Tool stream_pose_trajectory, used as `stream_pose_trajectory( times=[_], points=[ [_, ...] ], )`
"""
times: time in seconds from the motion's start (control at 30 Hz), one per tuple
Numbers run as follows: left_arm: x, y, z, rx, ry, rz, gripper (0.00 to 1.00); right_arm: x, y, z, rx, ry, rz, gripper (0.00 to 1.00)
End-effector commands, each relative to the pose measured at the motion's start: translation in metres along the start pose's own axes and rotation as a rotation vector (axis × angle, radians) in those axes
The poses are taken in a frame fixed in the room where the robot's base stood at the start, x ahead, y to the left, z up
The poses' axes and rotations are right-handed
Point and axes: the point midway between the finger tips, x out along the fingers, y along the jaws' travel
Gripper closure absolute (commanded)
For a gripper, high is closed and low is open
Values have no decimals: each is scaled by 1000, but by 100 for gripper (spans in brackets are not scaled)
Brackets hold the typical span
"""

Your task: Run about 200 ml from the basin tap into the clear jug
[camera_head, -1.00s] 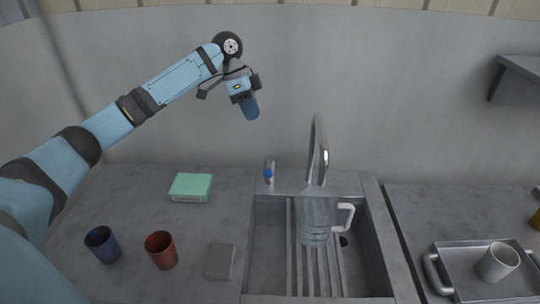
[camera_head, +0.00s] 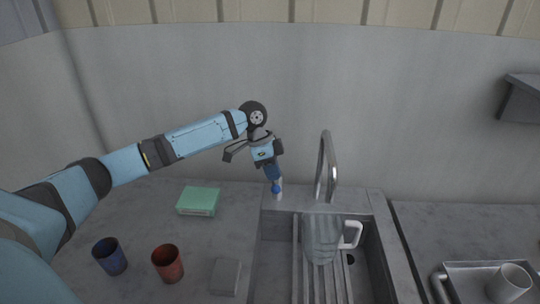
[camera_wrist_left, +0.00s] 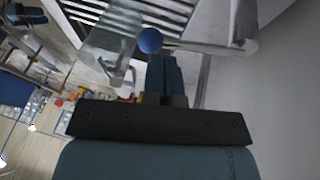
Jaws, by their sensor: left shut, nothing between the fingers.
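The clear jug (camera_head: 321,242) stands upright in the basin under the curved metal tap (camera_head: 329,165), its white handle to the right. I can make out no water in it. A small tap lever with a blue knob (camera_head: 277,187) rises behind the basin, left of the spout. My left gripper (camera_head: 274,178) is shut and empty, pointing down right at the knob; whether it touches cannot be told. In the left wrist view the blue knob (camera_wrist_left: 150,40) shows just beyond the shut fingers (camera_wrist_left: 164,72). My right gripper is not in view.
A green box (camera_head: 198,201), a blue cup (camera_head: 109,256), a red cup (camera_head: 168,263) and a grey block (camera_head: 225,276) are on the counter left of the basin (camera_head: 260,250). A tray (camera_head: 462,270) with a white mug (camera_head: 508,284) is at right. A shelf (camera_head: 522,98) juts from the wall.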

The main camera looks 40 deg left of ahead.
Motion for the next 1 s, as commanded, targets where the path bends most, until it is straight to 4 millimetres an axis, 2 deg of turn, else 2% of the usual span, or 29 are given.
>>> stream_pose_trajectory(
  times=[0.2, 0.67, 1.0],
  points=[
    [9, 4, 2, 0, 0, -1, 100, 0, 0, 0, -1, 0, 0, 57],
    [10, 6, 3, 8, -1, -21, 100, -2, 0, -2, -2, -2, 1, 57],
    [29, 13, 10, 73, -5, -199, 100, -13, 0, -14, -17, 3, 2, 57]
  ],
)
